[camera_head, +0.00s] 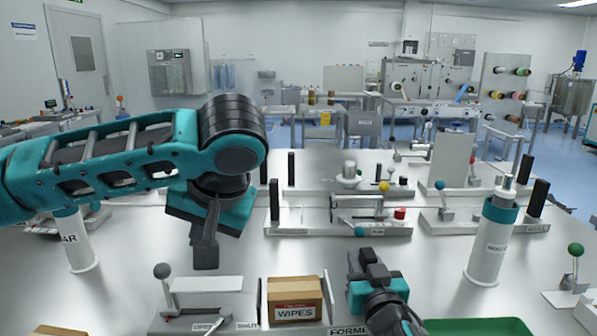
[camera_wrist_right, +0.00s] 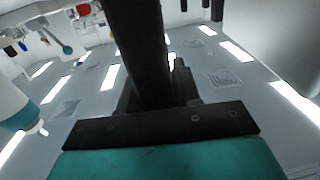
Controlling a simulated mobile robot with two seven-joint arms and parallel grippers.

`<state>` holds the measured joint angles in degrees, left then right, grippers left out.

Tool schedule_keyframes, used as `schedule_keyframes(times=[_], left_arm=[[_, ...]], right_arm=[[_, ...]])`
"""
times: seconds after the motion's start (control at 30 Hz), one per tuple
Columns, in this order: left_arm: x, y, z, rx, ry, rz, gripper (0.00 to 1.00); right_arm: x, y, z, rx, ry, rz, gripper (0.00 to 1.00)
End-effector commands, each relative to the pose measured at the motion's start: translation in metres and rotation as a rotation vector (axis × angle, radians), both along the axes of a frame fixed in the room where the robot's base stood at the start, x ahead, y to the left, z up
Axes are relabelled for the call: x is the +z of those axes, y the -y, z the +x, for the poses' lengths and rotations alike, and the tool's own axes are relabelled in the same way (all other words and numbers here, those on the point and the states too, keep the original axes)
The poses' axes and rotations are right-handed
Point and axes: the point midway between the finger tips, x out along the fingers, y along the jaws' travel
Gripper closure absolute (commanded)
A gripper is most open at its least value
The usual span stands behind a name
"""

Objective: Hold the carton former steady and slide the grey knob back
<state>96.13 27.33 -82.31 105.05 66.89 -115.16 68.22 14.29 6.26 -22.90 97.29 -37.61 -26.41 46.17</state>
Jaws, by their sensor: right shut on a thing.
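The carton former (camera_head: 263,305) stands at the front middle of the bench, with upright side plates and a "FORMER" label. A brown carton marked "WIPES" (camera_head: 293,291) sits between its plates. The grey knob (camera_head: 162,271) tops a lever at its left end, near the "OPEN" and "SHUT" labels. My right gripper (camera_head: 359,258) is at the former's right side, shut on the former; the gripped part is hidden. Its dark finger fills the middle of the right wrist view (camera_wrist_right: 145,50). My left gripper (camera_head: 205,256) points down, behind and right of the knob, apart from it; its jaw gap does not show.
A white cylinder (camera_head: 78,240) stands at left and another with a teal collar (camera_head: 488,245) at right. Fixtures with levers and black posts (camera_head: 340,215) line the back. A green tray (camera_head: 480,327) lies at front right. A green-knobbed lever (camera_head: 575,250) is at far right.

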Motion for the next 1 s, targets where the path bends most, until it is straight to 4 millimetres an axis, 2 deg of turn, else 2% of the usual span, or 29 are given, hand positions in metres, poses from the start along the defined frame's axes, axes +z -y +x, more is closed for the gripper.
schedule_keyframes(times=[0.03, 0.17, 0.2, 0.47, 0.77, 0.87, 1.0], left_arm=[[0.0, 0.0, 0.0, 0.0, 0.0, 0.0, 1.0], [0.0, 0.0, 0.0, 0.0, 0.0, 0.0, 1.0], [0.0, 0.0, 0.0, 0.0, 0.0, 0.0, 1.0], [0.0, 0.0, 0.0, 0.0, 0.0, 0.0, 1.0], [0.0, 0.0, 0.0, 0.0, 0.0, 0.0, 1.0], [0.0, 0.0, 0.0, 0.0, 0.0, 0.0, 1.0], [0.0, 0.0, 0.0, 0.0, 0.0, 0.0, 1.0]], right_arm=[[-0.007, 0.0, -0.001, -0.002, -0.017, 0.0, 1.0], [-0.007, 0.0, -0.001, -0.002, -0.016, 0.0, 1.0], [-0.007, 0.0, -0.001, -0.002, -0.016, 0.0, 0.64], [-0.003, 0.0, 0.0, -0.001, -0.006, 0.0, 0.39], [-0.001, 0.001, -0.002, -0.001, -0.002, 0.001, 0.38], [-0.001, 0.001, -0.009, 0.0, -0.002, 0.003, 0.38], [-0.002, 0.003, -0.031, -0.001, -0.004, 0.004, 0.38]])
